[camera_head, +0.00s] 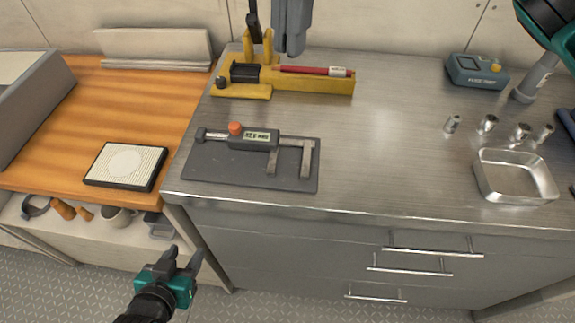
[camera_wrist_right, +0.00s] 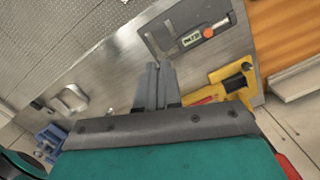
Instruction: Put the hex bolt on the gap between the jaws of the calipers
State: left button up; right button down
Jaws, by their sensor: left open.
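The calipers (camera_head: 262,139) lie on a dark grey mat (camera_head: 222,172) on the metal counter. Their two jaws point toward the counter's front, with a gap between them. The calipers also show in the right wrist view (camera_wrist_right: 192,38). My left gripper (camera_head: 184,257) is open and empty, low in front of the cabinet. My right gripper (camera_head: 291,48) hangs at the top of the head view, behind the calipers. In the right wrist view its fingers (camera_wrist_right: 155,68) are together; I cannot see whether anything is between them. I cannot make out a hex bolt.
A yellow fixture (camera_head: 322,83) with a red pen-like tool stands behind the calipers. Several small metal cylinders (camera_head: 488,123) stand near a metal tray (camera_head: 513,190) at right. A teal meter (camera_head: 476,72) is behind them. The counter's middle is clear.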

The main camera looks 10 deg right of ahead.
notch_tip(320, 180, down, 15)
jog(key=b, duration=0.2)
jog(key=shift+s+a+b, duration=0.1)
jog(key=shift+a+b, duration=0.05)
jog(key=shift+b, duration=0.2)
notch_tip(320, 180, down, 4)
jog(key=shift+f+b, duration=0.25)
jog(key=shift+b, duration=0.2)
jog(key=shift+f+p, duration=0.2)
jog(key=shift+p, duration=0.1)
jog(key=shift+f, duration=0.45)
jog(key=c, duration=1.3)
grip_release()
jog(key=shift+r, duration=0.1)
